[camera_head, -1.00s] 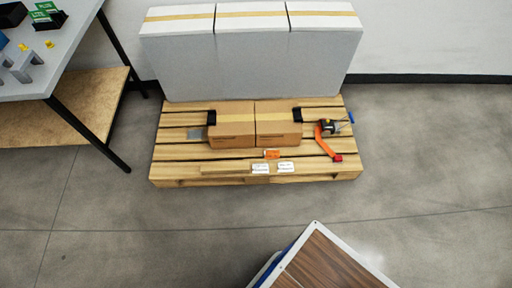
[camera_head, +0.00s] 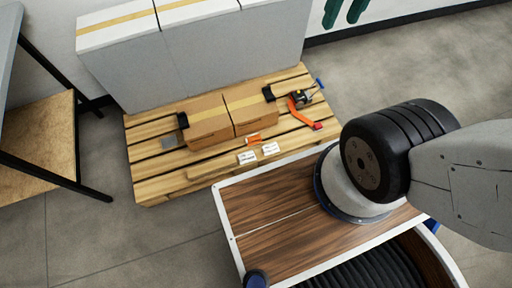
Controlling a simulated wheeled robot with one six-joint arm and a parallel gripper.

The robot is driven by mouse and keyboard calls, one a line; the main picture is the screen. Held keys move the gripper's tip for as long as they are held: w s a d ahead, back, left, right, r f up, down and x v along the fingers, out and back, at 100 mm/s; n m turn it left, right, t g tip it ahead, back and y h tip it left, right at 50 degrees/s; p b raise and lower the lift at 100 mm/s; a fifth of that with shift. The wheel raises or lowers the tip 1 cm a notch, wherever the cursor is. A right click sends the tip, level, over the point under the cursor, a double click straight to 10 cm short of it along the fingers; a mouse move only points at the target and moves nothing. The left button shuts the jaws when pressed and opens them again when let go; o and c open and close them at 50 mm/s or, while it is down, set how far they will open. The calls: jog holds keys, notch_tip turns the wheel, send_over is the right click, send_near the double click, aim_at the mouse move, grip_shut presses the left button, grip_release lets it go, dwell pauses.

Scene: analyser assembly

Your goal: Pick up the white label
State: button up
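Two white labels lie near the front edge of a wooden pallet in the head view: a left white label (camera_head: 247,157) and a right white label (camera_head: 270,148). They lie flat, side by side, with small dark print too small to read. An orange label (camera_head: 254,139) lies just behind them. My arm stands at the right of the picture, over my wood-topped base, to the right of the labels. My gripper is outside the picture.
The pallet (camera_head: 150,189) also holds two cardboard boxes (camera_head: 207,123), an orange strap (camera_head: 304,117) with a dark ratchet and tall white boxes (camera_head: 205,50) behind. A table with a lower wooden shelf (camera_head: 38,140) stands at the left. The grey floor (camera_head: 95,235) is clear at lower left.

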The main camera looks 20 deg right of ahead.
jog(key=w+f, duration=0.3)
jog(key=w, duration=0.8)
send_over(271, 148)
jog(key=w+a, duration=0.2)
jog(key=a, duration=0.1)
notch_tip(271, 148, down, 7)
jog(key=w+f, duration=0.7)
jog(key=f, duration=0.5)
jog(key=w+f, duration=0.7)
jog(key=f, duration=0.6)
notch_tip(271, 148, down, 16)
jog(key=a+g, duration=0.1)
jog(key=a, duration=0.1)
jog(key=s+f, duration=0.5)
jog(key=f, duration=0.6)
jog(key=s+f, duration=0.5)
jog(key=f, duration=0.6)
jog(key=s+f, duration=0.5)
jog(key=f, duration=0.6)
jog(key=shift+s+d+f, duration=0.1)
jog(key=shift+s+d, duration=0.05)
jog(key=shift+s, duration=0.1)
jog(key=f, duration=0.6)
jog(key=shift+s+d+f, duration=0.1)
jog(key=shift+s+d, duration=0.05)
jog(key=shift+s, duration=0.15)
jog(key=shift+f, duration=0.65)
grip_shut()
